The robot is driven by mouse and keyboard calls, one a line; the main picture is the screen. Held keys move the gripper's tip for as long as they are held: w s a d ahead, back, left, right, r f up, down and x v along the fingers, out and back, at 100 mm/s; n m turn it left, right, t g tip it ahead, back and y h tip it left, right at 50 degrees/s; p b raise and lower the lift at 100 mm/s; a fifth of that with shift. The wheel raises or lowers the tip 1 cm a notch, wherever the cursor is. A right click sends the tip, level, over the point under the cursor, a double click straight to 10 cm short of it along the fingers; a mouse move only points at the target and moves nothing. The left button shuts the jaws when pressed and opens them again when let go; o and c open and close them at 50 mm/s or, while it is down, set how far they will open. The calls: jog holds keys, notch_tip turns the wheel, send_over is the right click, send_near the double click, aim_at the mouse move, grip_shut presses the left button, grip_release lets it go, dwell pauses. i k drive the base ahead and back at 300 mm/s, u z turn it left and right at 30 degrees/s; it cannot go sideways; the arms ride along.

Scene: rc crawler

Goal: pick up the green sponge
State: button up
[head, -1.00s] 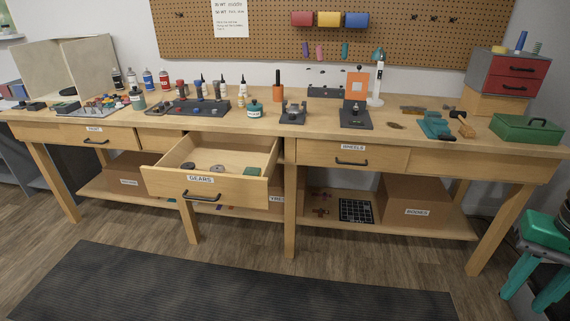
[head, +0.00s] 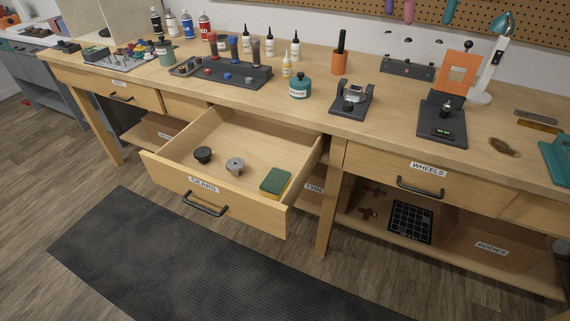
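The green sponge (head: 275,181) lies flat in the open drawer labelled GEARS (head: 216,196), near its front right corner. It is a small block with a dark green top and a yellowish side. My gripper is not in view.
A dark gear (head: 203,154) and a grey gear (head: 235,166) lie in the same drawer, left of the sponge. The workbench top (head: 300,115) above holds bottles, a teal grease jar (head: 300,88) and fixtures. A dark mat (head: 200,265) covers the floor in front, which is clear.

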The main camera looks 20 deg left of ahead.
aim_at(276, 183)
jog(key=u, duration=0.35)
jog(key=i, duration=1)
jog(key=u, duration=0.35)
